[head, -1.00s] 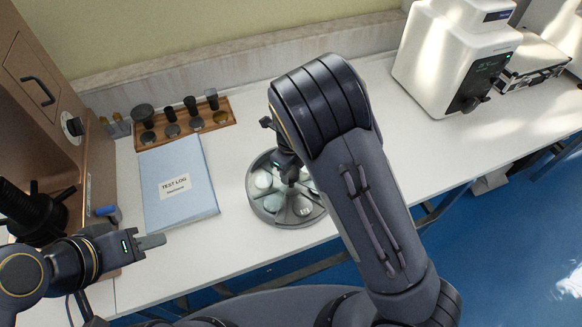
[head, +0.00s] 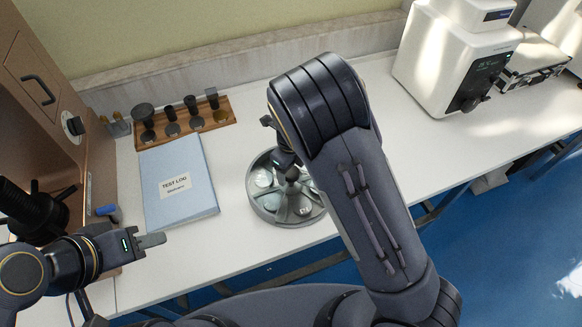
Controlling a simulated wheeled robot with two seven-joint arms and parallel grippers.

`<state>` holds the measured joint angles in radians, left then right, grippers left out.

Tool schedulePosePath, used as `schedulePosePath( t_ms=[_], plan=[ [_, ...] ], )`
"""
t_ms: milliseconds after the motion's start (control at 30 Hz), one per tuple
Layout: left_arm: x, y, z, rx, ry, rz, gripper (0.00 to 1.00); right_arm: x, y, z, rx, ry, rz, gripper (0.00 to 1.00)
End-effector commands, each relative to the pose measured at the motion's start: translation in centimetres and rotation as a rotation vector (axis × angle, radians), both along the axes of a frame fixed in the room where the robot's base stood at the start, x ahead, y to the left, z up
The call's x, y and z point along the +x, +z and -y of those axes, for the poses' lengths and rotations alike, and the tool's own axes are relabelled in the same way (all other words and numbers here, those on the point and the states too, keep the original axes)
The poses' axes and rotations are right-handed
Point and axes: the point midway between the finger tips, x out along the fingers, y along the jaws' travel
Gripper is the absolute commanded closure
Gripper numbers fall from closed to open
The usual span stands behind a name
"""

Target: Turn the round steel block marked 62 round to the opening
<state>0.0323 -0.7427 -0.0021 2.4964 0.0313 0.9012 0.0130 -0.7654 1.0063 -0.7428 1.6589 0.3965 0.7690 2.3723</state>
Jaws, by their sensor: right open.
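A round grey carousel tray (head: 262,213), divided by spokes into compartments, stands near the table's front edge. Pale round steel blocks lie in it, one at its left (head: 263,178) and one at its front right (head: 304,209). Their markings are too small to read, so I cannot tell which is 62. My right gripper (head: 291,174) points down over the tray's middle, open; my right arm hides the tray's right side, and contact is unclear. I cannot make out the opening. My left gripper (head: 150,241) is at the lower left, away from the tray; its finger gap is unclear.
A blue test log (head: 180,185) lies left of the tray. Behind it is a wooden rack (head: 185,124) with dark fittings. A brown tester (head: 60,90) stands at the left, a white tester (head: 455,60) at the back right. The white table between is clear.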

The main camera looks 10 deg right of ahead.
Motion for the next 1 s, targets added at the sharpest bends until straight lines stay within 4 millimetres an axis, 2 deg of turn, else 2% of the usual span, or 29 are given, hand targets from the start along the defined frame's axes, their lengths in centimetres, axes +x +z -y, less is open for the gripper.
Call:
schedulePosePath(
  t_ms=[167, 400, 600, 1000],
  plan=[
    [0.0, -0.1, 0.0, 0.0, 0.0, 0.0, 0.64, 0.1, 1.1, -0.1, 0.002, 0.001, 0.002, 0.36],
    [0.0, -0.4, 0.0, 0.0, 0.0, 0.0, 0.64, 0.1, 5.2, -0.1, 0.003, 0.001, 0.004, 0.36],
    [0.0, -0.5, 0.0, 0.0, 0.0, 0.0, 0.64, 0.0, 7.4, 0.0, 0.001, 0.0, 0.001, 0.36],
    [0.0, -0.5, 0.0, 0.0, 0.0, 0.0, 0.64, 0.0, 7.8, 0.0, 0.0, 0.0, 0.0, 0.36]
  ],
)
